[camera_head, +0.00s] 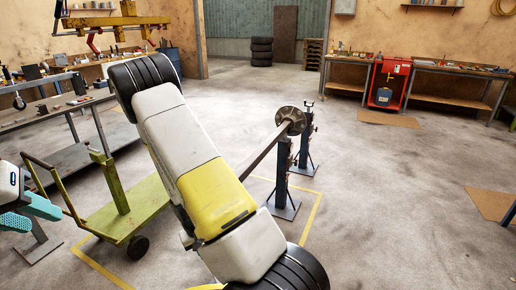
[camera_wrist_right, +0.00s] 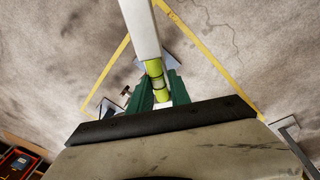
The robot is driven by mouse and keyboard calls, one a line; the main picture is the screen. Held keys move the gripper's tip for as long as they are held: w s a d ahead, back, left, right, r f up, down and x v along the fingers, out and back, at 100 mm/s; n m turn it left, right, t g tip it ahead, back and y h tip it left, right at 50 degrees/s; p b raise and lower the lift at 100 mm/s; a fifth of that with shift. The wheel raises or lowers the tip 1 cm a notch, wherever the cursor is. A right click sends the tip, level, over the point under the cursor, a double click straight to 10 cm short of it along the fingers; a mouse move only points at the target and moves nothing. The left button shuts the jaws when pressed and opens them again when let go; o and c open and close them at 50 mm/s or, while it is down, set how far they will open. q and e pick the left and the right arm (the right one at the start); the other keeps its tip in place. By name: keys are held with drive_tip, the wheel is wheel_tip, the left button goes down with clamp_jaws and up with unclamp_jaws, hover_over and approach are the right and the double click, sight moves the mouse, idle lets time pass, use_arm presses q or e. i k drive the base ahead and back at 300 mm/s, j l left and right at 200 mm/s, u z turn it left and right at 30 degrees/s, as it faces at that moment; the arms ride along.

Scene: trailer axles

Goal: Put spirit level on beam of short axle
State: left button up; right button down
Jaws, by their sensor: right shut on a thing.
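The short axle stands in the head view, with a round hub disc (camera_head: 290,119) and a dark beam (camera_head: 262,155) running down-left behind my arm. It rests on dark blue stands (camera_head: 282,168); its near end is hidden. My right gripper (camera_wrist_right: 158,88) is shut on what looks like the spirit level (camera_wrist_right: 146,35), a long pale bar with a yellow-green part between the green fingers. I cannot tell whether the level touches the beam. The right gripper is hidden in the head view. My left gripper (camera_head: 45,217) is open and empty at the left edge.
A green cart (camera_head: 135,215) stands left of my arm. Yellow floor lines (camera_head: 313,215) surround the axle. Workbenches (camera_head: 440,72) and a red cabinet (camera_head: 388,82) stand at the back right, with stacked tyres (camera_head: 262,50) further back.

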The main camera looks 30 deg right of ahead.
sight(262, 147)
drive_tip(key=k+l+z, duration=0.1)
drive_tip(key=l, duration=0.8)
drive_tip(key=i+l, duration=0.15)
drive_tip(key=l, duration=0.15)
drive_tip(key=i+l, duration=0.2)
drive_tip(key=l, duration=0.15)
drive_tip(key=i+l, duration=0.15)
drive_tip(key=l, duration=0.15)
drive_tip(key=i+l+u, duration=0.1)
drive_tip(key=l, duration=0.2)
drive_tip(key=i, duration=0.05)
